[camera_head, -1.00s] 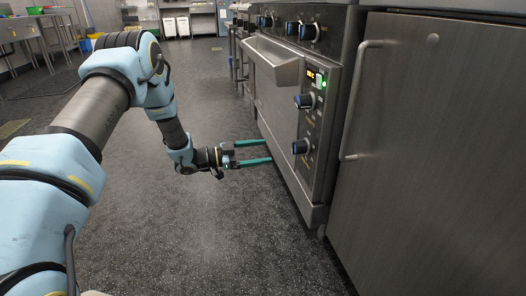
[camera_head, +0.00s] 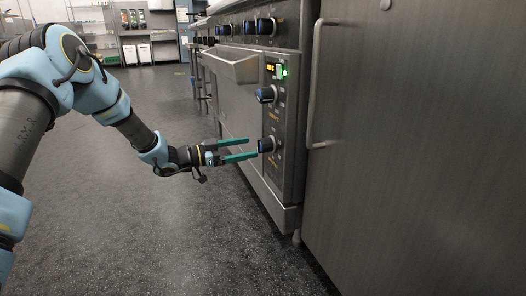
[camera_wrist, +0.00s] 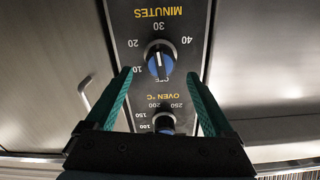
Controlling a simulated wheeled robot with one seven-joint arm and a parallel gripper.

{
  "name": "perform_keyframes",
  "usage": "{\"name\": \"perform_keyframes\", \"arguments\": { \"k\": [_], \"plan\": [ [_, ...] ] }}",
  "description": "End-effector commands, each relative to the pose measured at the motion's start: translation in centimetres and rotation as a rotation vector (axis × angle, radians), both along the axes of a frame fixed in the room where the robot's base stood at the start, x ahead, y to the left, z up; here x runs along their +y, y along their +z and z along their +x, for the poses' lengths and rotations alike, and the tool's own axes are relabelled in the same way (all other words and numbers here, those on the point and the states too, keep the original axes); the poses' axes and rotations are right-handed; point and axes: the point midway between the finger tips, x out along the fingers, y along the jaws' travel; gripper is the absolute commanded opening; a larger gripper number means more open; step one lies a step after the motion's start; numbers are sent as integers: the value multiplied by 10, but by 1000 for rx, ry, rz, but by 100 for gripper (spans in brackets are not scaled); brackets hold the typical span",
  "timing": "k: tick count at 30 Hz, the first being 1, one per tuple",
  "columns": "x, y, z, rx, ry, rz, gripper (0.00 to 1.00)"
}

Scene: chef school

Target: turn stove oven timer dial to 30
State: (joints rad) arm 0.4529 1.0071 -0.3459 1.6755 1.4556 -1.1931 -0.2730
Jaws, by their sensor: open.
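The timer dial is the lower black knob with a blue face (camera_head: 266,145) on the oven's control panel. In the wrist view, the timer dial (camera_wrist: 159,62) sits among the numbers 10 to 40, with MINUTES printed above, upside down. Its white line appears to point down toward OFF. My gripper (camera_head: 252,148) is open and empty, with its teal fingers pointing at the timer dial. In the wrist view, my gripper (camera_wrist: 160,74) has one fingertip on each side of the dial, apart from it. Exact depth to the dial is unclear.
The oven temperature dial (camera_head: 266,95) is above the timer dial; in the wrist view it (camera_wrist: 165,123) lies between my fingers. The oven door handle (camera_head: 231,66) juts out at left, a cabinet handle (camera_head: 318,85) at right. The floor is open.

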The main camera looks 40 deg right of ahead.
Motion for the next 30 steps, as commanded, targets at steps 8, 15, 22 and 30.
{"name": "perform_keyframes", "arguments": {
  "k": [8,15,22,30],
  "plan": [
    [-44,-3,-17,-2,0,-1,87],
    [-59,0,-23,-1,1,-1,87],
    [-59,0,-23,0,1,0,87],
    [-59,0,-23,-1,1,-1,60]
  ]
}}
